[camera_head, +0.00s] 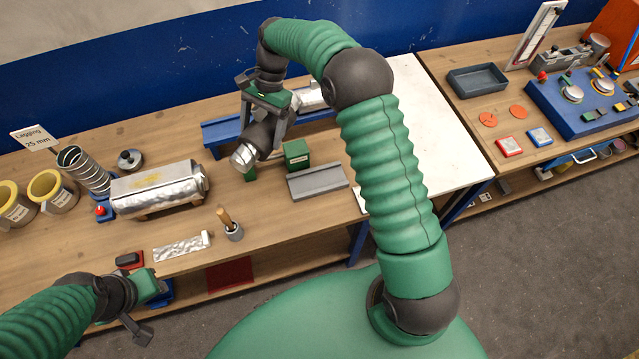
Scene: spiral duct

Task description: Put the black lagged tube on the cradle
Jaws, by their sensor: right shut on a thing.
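My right gripper (268,112) reaches over the bench from above and is shut on the black lagged tube (262,132). The tube is dark with a bright silver end (243,156) and slants down to the left. A silver piece (310,96) sits at the rail's right part, behind my arm. My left gripper (148,305) is at the bench's front edge, empty, with its jaws apart.
A green block (297,154) and a grey channel (318,182) lie right of the tube. A silver-wrapped duct (160,187), a spiral duct (83,170) and yellow-lined rings (50,190) stand left. A brush pot (232,230) is in front. The white board (425,120) at right is clear.

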